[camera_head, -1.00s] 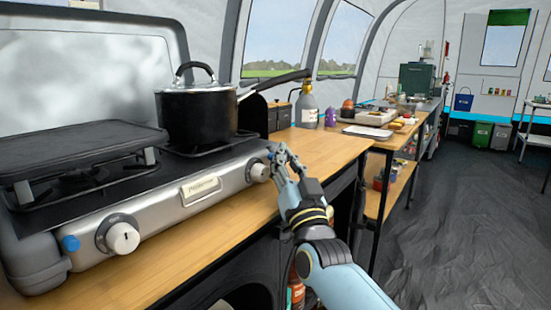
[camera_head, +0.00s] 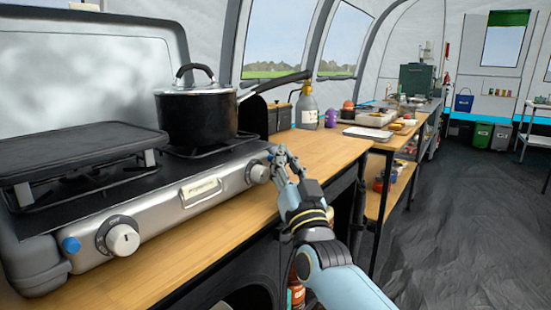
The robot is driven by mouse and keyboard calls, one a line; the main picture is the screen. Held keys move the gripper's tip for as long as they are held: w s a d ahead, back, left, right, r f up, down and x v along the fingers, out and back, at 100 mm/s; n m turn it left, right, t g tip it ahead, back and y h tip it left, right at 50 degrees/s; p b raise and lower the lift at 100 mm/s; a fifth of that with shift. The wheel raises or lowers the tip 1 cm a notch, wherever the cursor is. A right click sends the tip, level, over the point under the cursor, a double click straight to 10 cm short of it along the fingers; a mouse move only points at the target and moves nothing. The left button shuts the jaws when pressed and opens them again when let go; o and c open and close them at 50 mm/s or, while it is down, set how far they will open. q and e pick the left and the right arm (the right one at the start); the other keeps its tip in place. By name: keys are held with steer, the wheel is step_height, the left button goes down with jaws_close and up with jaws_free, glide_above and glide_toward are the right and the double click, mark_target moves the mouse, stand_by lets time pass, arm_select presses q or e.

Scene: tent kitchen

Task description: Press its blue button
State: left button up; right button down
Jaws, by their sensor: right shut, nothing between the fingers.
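A silver two-burner camp stove (camera_head: 165,205) stands on the wooden counter at the left. A round blue button (camera_head: 71,245) sits on its front panel, left of a white-capped knob (camera_head: 122,239). A second knob (camera_head: 258,172) is near the panel's right end. My right gripper (camera_head: 281,160) is shut and empty, with its fingertips at the stove's front right corner, just right of that knob. A bit of blue shows by the fingertips, mostly hidden; I cannot tell whether they touch it. My left gripper is not in view.
A black pot (camera_head: 196,115) with a lid stands on the stove's right burner, and a dark flat griddle (camera_head: 80,152) covers the left one. A spray bottle (camera_head: 307,107) stands farther back. The wooden counter (camera_head: 315,150) has bare room right of the stove.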

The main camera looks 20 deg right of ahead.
steer(key=shift+s, duration=0.15)
steer(key=shift+s+d+f, duration=0.1)
steer(key=shift+s, duration=0.05)
steer(key=shift+s+d+p, duration=0.4)
steer(key=shift+s+p, duration=0.15)
steer(key=shift+s, duration=0.1)
steer(key=shift+s+d+p, duration=0.4)
steer(key=shift+s+p, duration=0.1)
steer(key=shift+s, duration=0.15)
steer(key=shift+s+d+p, duration=0.4)
steer(key=shift+s+d, duration=0.15)
steer(key=shift+s, duration=0.35)
